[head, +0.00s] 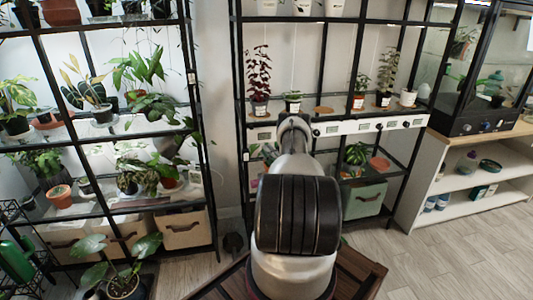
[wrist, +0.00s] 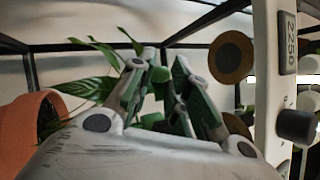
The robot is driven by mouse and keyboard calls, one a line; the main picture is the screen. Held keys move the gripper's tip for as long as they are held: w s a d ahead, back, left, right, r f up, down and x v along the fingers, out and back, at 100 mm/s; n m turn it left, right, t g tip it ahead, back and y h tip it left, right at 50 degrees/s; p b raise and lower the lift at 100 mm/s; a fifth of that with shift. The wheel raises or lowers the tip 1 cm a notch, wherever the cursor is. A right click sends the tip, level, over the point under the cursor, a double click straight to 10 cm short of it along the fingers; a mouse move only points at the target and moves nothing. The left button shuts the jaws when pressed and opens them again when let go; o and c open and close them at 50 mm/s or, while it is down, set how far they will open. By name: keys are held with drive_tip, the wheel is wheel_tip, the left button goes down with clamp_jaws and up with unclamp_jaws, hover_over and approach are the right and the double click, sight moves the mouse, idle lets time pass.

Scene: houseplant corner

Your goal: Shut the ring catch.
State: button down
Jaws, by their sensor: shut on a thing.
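In the wrist view my gripper (wrist: 160,82) points away from the camera, with its two green-padded fingers close together. A small green piece (wrist: 159,75) sits between the fingertips, and the gripper is shut on it. I cannot tell whether this piece is part of the ring catch; no ring shows clearly. Green leaves (wrist: 88,87) hang behind and beside the fingers. In the head view my arm hides the gripper and whatever it holds.
A terracotta pot (wrist: 30,128) stands close on the left in the wrist view. A white panel (wrist: 272,80) with a black knob (wrist: 296,127) and a brass-coloured disc (wrist: 231,57) is close on the right. A glass cabinet (head: 485,70) stands at right. Floor (head: 450,260) at right is clear.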

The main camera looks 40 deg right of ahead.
drive_tip(key=shift+d, duration=0.1)
idle(0.3)
drive_tip(key=c, duration=1.3)
unclamp_jaws()
drive_tip(key=shift+s, duration=0.1)
drive_tip(key=v, duration=1.2)
